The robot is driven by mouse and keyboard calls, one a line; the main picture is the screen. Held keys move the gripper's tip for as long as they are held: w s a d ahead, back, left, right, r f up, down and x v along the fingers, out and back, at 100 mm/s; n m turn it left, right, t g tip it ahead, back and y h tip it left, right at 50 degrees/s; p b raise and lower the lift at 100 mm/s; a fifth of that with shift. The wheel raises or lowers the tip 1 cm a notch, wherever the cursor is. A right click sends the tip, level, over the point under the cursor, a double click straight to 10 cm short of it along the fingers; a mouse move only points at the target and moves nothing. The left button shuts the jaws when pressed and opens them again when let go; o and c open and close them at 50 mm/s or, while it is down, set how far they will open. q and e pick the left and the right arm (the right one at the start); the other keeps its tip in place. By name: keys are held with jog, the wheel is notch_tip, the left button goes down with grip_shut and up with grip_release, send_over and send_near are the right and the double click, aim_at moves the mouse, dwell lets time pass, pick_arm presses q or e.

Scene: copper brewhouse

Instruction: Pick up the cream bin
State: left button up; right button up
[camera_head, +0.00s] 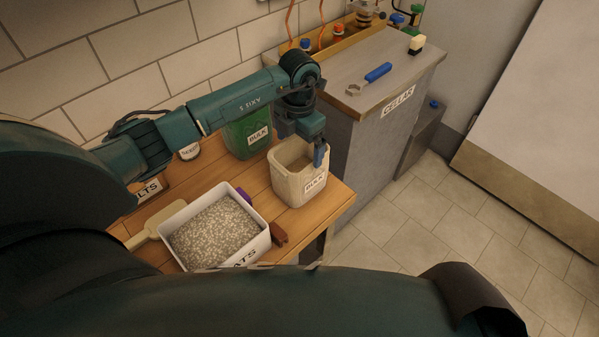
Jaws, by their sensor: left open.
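The cream bin (287,185) stands upright on the wooden bench, near its right end, with a "BULK" label on its front. It looks empty, though part of its inside is hidden. My left gripper (318,158) is open and points down at the bin's right rim. One finger shows in front of the right wall near the rim. The other finger is hidden, and I cannot tell whether either touches the bin. My right gripper is not in view.
A green bin (248,134) stands close behind the cream bin. A white tub of oats (215,228) is in front, with a brown clip-like item (279,235) beside it. A grey cellar counter (385,110) rises to the right. The tiled floor (440,222) is clear.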

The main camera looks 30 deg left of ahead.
pick_arm(q)
notch_tip(320, 180, down, 7)
jog(key=shift+w+r, duration=0.2)
dwell(0.3)
jog(key=c, duration=1.3)
